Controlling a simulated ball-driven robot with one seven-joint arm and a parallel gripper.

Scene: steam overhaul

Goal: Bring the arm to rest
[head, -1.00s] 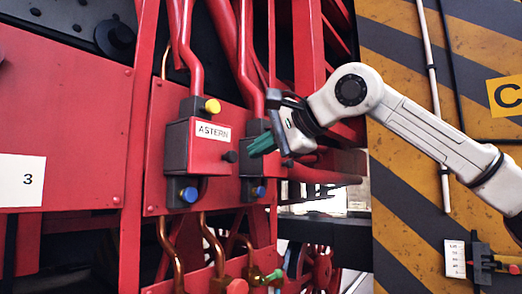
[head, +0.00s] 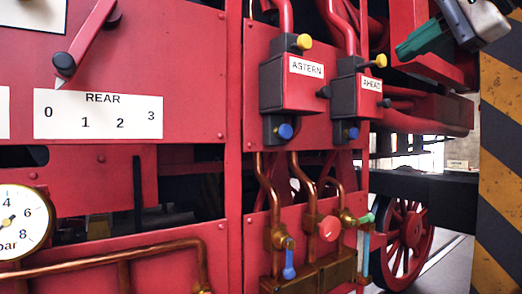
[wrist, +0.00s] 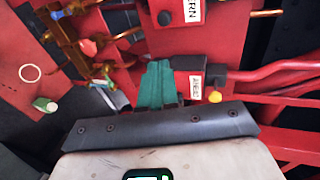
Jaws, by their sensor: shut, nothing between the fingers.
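My gripper (head: 408,48) is at the upper right of the head view, with its green fingers pointing left and down. In the wrist view its green fingers (wrist: 156,84) are together and empty. It hangs apart from the AHEAD valve box (head: 357,95), up and to the right of it in the head view. That box also shows in the wrist view (wrist: 190,82), close beside the fingers. The ASTERN valve box (head: 292,85) is further left. Most of my arm is out of the head view.
A red panel carries a REAR scale (head: 98,114) with a red lever (head: 88,38). A pressure gauge (head: 18,222) is at the lower left. Copper pipes and small valves (head: 329,228) are below the boxes. A striped post (head: 502,150) stands at the right.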

